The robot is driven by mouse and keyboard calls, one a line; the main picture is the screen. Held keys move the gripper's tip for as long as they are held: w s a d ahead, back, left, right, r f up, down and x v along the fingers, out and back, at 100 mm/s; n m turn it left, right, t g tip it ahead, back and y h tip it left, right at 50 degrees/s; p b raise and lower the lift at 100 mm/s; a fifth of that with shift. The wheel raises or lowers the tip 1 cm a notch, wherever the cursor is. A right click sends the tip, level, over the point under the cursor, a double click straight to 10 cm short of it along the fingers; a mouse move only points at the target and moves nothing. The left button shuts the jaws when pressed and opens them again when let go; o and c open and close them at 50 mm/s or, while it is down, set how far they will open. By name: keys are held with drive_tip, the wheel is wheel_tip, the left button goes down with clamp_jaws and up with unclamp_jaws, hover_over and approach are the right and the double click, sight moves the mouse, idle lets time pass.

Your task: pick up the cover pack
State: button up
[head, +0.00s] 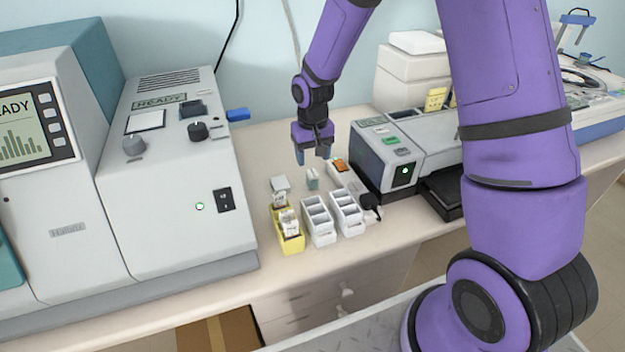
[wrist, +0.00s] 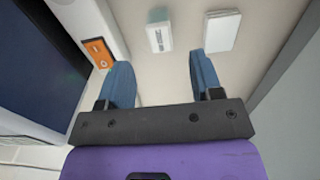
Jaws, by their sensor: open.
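My gripper (head: 313,154) is open and empty, pointing down above the bench. Its two blue fingers also show in the wrist view (wrist: 160,75), with bare bench between them. A small white pack with a grey-green label (head: 312,179), which looks like the cover pack, stands on the bench below and just in front of the gripper. In the wrist view the pack (wrist: 159,30) lies beyond the fingertips, roughly in line with the gap between them, and nothing touches it. Its label is too small to read.
A flat white item (head: 280,183) lies left of the pack, and a white holder with an orange top (head: 340,166) lies right. White slotted racks (head: 319,220) and a yellow rack (head: 290,243) stand in front. A grey machine (head: 385,157) stands close on the right.

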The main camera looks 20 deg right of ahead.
sight(312, 172)
drive_tip(key=shift+f, duration=4.4)
drive_tip(key=shift+c, duration=0.2)
drive_tip(key=c, duration=1)
